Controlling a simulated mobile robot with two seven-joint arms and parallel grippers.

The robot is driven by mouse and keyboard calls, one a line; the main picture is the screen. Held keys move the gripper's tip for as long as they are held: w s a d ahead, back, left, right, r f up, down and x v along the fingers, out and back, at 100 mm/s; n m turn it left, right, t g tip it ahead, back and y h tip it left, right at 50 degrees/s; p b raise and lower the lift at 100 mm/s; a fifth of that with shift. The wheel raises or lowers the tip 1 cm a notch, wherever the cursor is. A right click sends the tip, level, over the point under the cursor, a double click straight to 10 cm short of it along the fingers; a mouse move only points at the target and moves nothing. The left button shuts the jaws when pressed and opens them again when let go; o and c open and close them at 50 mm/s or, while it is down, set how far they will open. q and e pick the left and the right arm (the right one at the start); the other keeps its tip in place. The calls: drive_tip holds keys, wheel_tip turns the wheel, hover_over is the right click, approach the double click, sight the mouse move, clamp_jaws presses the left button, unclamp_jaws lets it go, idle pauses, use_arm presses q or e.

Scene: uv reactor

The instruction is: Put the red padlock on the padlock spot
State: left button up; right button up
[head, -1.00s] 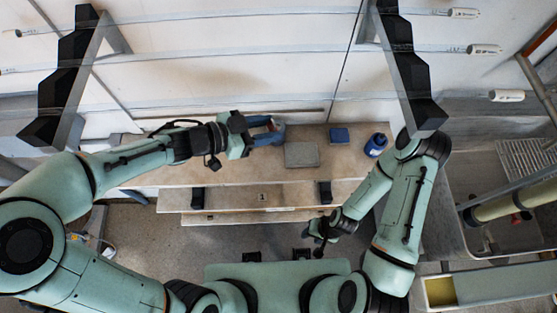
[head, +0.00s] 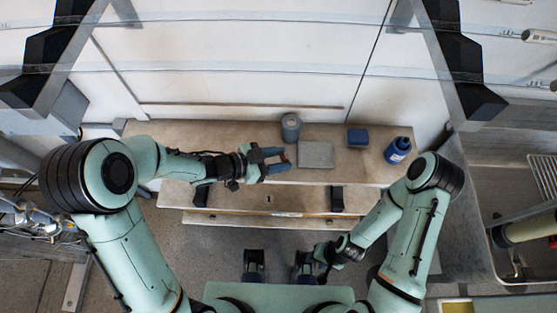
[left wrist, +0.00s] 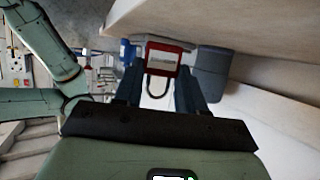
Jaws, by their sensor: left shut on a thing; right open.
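The red padlock (left wrist: 151,47) is held between the blue fingertips of my left gripper (left wrist: 160,82), with its shackle toward the palm. That gripper is over the bench's front part, left of a flat grey square plate (head: 315,154). I cannot tell its height above the bench. No marking on the plate shows that names it the padlock spot. My right gripper (head: 322,265) is open and empty, low in front of the bench.
On the bench (head: 365,172) a grey canister (head: 290,127) stands behind the gripper. A sink (head: 490,255) lies at the far right. The bench's left part looks clear.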

use_arm(q)
drive_tip(key=shift+f, duration=0.35)
drive_tip(key=shift+f, duration=0.15)
drive_tip(key=shift+f, duration=0.15)
drive_tip(key=o, duration=1.1)
drive_tip(key=shift+r, duration=0.4)
drive_tip(key=p+v, duration=0.2)
drive_tip(key=v, duration=1)
drive_tip(key=shift+f, duration=0.15)
